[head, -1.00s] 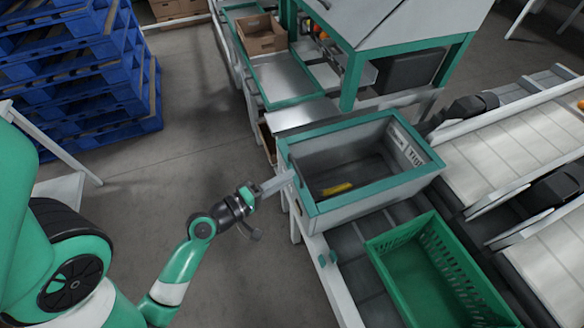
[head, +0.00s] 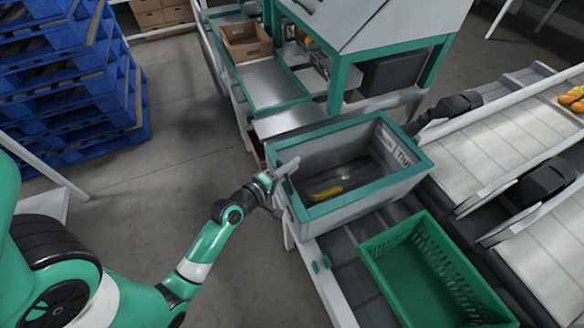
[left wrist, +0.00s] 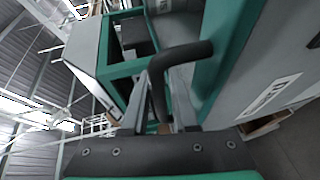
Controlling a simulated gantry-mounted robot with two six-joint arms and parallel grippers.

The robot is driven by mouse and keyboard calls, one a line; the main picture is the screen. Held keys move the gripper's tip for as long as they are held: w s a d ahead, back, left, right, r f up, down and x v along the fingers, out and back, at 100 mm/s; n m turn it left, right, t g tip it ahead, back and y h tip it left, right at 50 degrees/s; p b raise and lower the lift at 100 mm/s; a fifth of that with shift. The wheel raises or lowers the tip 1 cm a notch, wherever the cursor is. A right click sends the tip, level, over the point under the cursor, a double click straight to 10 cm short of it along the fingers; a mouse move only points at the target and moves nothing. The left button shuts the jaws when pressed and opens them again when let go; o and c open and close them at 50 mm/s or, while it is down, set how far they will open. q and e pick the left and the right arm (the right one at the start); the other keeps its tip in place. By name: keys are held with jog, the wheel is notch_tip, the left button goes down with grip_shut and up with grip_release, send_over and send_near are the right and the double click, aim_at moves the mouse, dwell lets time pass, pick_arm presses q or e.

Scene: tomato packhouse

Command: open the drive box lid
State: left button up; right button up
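My left gripper (head: 287,168) is at the left wall of the grey, green-rimmed bin (head: 375,198) in the head view. In the left wrist view its two pale fingers (left wrist: 167,92) stand apart. A dark, curved bar like a handle (left wrist: 182,53) shows between and beyond them; I cannot tell whether they touch it. I cannot make out for certain a drive box or its lid. A grey wall with a white label (left wrist: 270,95) and a green edge fills the right of the wrist view. My right gripper is not in view.
The bin is open on top, with a yellow item (head: 327,192) inside. A green crate (head: 405,290) stands in front of it. Pale conveyors (head: 500,135) lie to the right, blue pallets (head: 75,85) at the upper left. The floor left of the bin is clear.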

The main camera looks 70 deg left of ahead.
pick_arm(q)
jog(key=shift+w, duration=0.1)
grip_shut()
dwell(1.4)
